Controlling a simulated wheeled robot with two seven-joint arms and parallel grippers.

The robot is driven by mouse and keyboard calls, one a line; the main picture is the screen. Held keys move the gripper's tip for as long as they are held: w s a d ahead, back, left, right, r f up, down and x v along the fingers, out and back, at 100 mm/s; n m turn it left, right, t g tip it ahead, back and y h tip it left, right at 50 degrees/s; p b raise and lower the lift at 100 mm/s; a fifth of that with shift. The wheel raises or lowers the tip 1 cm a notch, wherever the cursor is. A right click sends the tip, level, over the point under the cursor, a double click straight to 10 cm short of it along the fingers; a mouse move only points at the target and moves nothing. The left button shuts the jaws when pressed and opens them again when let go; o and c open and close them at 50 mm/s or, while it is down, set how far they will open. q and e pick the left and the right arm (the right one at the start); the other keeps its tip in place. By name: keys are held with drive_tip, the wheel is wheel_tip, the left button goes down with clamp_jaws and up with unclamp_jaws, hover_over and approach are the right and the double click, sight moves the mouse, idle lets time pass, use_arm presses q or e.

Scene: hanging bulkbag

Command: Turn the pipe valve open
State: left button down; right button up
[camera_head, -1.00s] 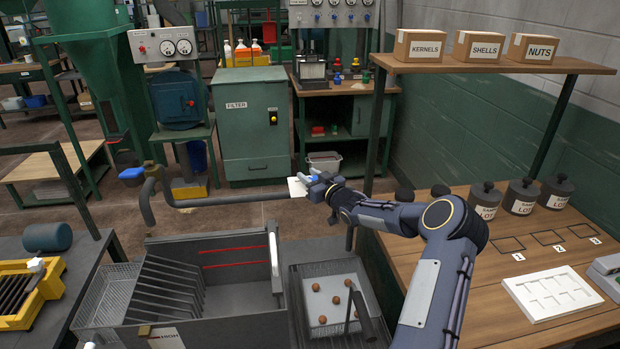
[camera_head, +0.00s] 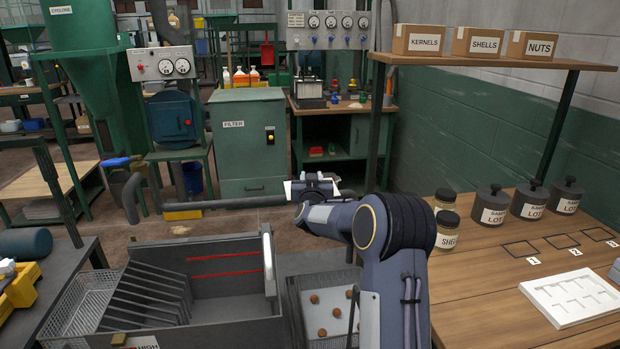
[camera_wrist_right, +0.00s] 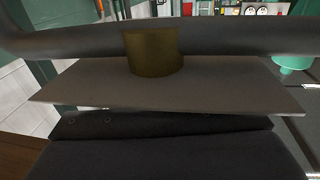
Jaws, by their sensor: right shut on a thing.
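The dark pipe (camera_head: 235,203) runs level from a bend at the left to my right gripper (camera_head: 308,186) in the head view. A pale flat plate (camera_head: 296,190) shows at the gripper. In the right wrist view the pipe (camera_wrist_right: 240,38) crosses the top, with a brass collar (camera_wrist_right: 153,52) at its middle. A wide pale plate, apparently the valve handle (camera_wrist_right: 90,88), lies flat below the collar. Dark gripper parts are right under it. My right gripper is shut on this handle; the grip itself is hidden. My left gripper is in neither view.
A grey slotted bin (camera_head: 228,308) and a tray of several round nuts (camera_head: 322,325) stand below the arm. The wooden bench (camera_head: 480,280) with jars is at the right. The green filter cabinet (camera_head: 248,150) stands behind the pipe.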

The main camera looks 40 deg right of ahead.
drive_tip(key=shift+s+d+m+g+h+p, duration=0.1)
drive_tip(key=shift+s+m+g+h+p, duration=0.15)
drive_tip(key=shift+m+g+h+p, duration=1.35)
drive_tip(key=shift+s+d+m+g+h+p, duration=0.25)
drive_tip(key=shift+m+g+h+p, duration=0.5)
drive_tip(key=shift+m+g+p, duration=1.65)
drive_tip(key=shift+s+m+g+h+p, duration=0.45)
drive_tip(key=shift+m+g+h, duration=0.75)
drive_tip(key=shift+g, duration=1.9)
drive_tip(key=shift+w+m+g, duration=0.1)
drive_tip(key=shift+m+g, duration=0.2)
drive_tip(key=shift+g, duration=0.2)
drive_tip(key=o, duration=1)
